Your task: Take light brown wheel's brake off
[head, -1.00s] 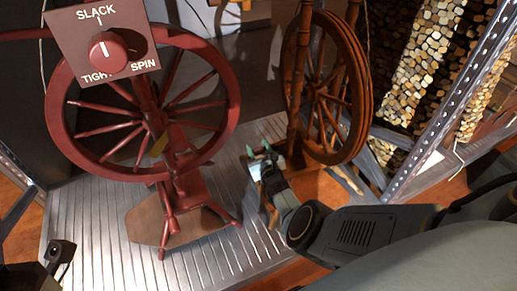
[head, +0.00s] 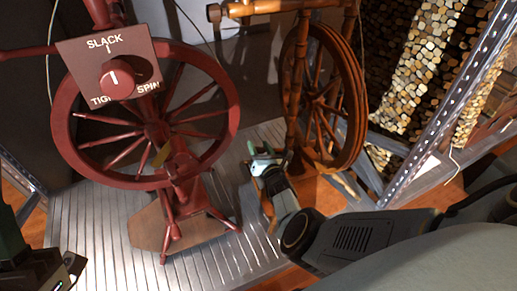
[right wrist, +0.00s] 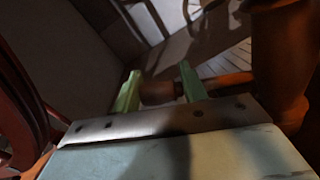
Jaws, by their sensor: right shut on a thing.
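The light brown spinning wheel (head: 349,112) stands upright right of centre in the head view, behind a turned wooden post. My right gripper (head: 262,156) is low at its left side, close to the base of its frame. In the right wrist view, the two green fingers of the right gripper (right wrist: 156,91) are shut on a short brown wooden peg (right wrist: 158,93). I cannot tell how the peg joins the wheel. A dark part of my left gripper (head: 35,268) shows at the lower left edge. Its fingertips are not clear.
A dark red spinning wheel (head: 231,105) stands at left on the ribbed metal platform (head: 105,225). A panel (head: 72,60) marked SLACK, TIGHT and SPIN, with a red knob (head: 117,82), is in front of it. A perforated metal shelf post (head: 450,130) stands at right.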

